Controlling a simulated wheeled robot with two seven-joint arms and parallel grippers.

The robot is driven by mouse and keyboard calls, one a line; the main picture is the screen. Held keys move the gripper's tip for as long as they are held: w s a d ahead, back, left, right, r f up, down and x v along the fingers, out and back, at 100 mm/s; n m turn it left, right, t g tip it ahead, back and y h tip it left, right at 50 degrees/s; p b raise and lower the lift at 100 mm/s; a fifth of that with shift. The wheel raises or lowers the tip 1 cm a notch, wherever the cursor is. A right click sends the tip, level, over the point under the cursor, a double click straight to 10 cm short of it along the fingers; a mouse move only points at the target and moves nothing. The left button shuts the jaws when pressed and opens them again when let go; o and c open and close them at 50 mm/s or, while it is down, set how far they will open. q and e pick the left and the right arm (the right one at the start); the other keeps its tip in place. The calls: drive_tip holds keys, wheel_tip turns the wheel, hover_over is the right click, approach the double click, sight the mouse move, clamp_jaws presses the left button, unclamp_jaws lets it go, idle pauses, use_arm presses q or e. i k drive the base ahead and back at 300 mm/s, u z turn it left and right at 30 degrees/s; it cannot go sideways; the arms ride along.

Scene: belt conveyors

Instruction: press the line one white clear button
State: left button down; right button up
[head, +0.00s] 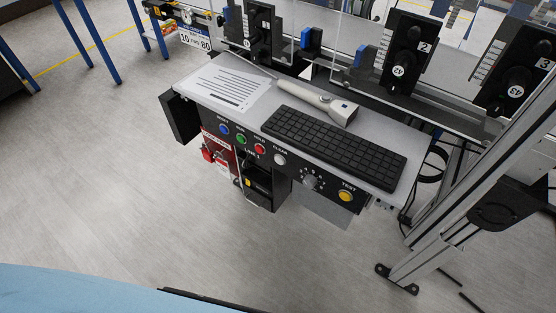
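The white clear button (280,159) sits on the black front panel (262,148) of a small desk, under a "CLEAR" label. The panel carries a "LINE 1" label below the buttons. To its left are a red button (260,149), a green button (241,139) and a blue button (224,129). To its right are a dark rotary knob (309,182) and a yellow test button (346,196). Neither of my grippers is in the head view.
On the desk top (385,198) lie a paper sheet (229,88), a black keyboard (333,147) and a handheld scanner (318,101). A black box (262,187) and red tags (213,152) hang below the panel. A metal post (455,195) stands at right. The floor in front is clear.

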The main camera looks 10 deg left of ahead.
sight(278, 159)
drive_tip(key=u, duration=2.95)
drive_tip(key=k, duration=0.4)
drive_tip(key=z, duration=2.45)
